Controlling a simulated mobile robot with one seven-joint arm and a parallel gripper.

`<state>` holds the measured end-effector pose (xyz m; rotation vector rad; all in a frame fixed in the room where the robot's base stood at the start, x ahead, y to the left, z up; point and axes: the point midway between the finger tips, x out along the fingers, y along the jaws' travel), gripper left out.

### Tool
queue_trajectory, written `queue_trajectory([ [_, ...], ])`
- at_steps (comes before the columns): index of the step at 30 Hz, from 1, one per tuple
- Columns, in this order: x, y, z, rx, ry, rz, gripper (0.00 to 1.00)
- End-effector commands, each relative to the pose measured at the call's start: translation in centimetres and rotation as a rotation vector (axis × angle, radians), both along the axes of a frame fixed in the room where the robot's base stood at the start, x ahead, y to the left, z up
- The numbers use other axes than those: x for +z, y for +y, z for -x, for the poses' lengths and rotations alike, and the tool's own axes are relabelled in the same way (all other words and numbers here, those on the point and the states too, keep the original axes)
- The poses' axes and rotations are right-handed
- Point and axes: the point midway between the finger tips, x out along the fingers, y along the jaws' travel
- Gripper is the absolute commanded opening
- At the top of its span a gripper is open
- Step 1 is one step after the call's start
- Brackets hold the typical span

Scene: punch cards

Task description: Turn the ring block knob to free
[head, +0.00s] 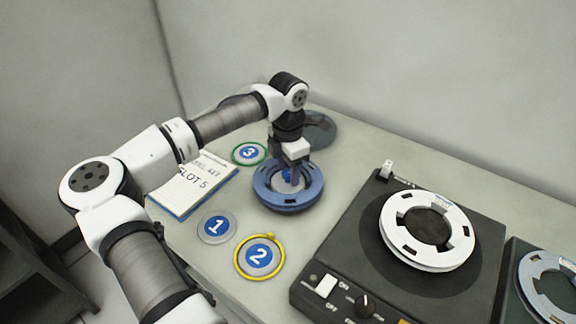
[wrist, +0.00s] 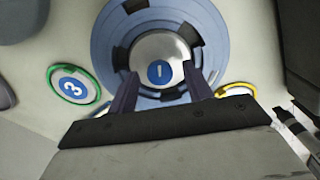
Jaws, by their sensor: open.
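A black knob (head: 365,305) with a pale pointer mark sits on the front face of the dark projector-like unit (head: 335,255), at the bottom of the head view. Its label is too small or cut off to read, so I cannot tell its setting or whether it is the ring block knob. My gripper (head: 292,182) is well to the left of it, pointing down over a blue ring tray (head: 288,206). In the wrist view my gripper (wrist: 158,72) is open, its fingers to either side of a silver disc marked 1 (wrist: 158,48) in the tray's centre.
Number discs 1 (head: 216,226), 2 (head: 259,256) and 3 (head: 250,153) lie around the tray. A notepad (head: 205,178) lies left. A white ring (head: 400,245) sits on the unit beside a white switch (head: 325,286). Another ringed unit (head: 520,300) stands at right.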

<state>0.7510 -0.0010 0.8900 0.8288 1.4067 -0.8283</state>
Motion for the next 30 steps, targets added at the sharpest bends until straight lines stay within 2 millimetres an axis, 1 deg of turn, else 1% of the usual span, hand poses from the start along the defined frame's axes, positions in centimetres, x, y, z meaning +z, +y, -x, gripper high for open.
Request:
queue_trajectory([
  [7,-0.08,0.0,0.01,0.0,0.0,0.0,0.5],
  [17,-0.05,-0.02,0.02,-0.001,0.001,0.0,0.07],
  [24,-0.14,-0.02,0.02,0.017,0.001,0.0,0.06],
  [30,-0.31,0.0,-0.01,0.099,0.0,-0.001,0.06],
])
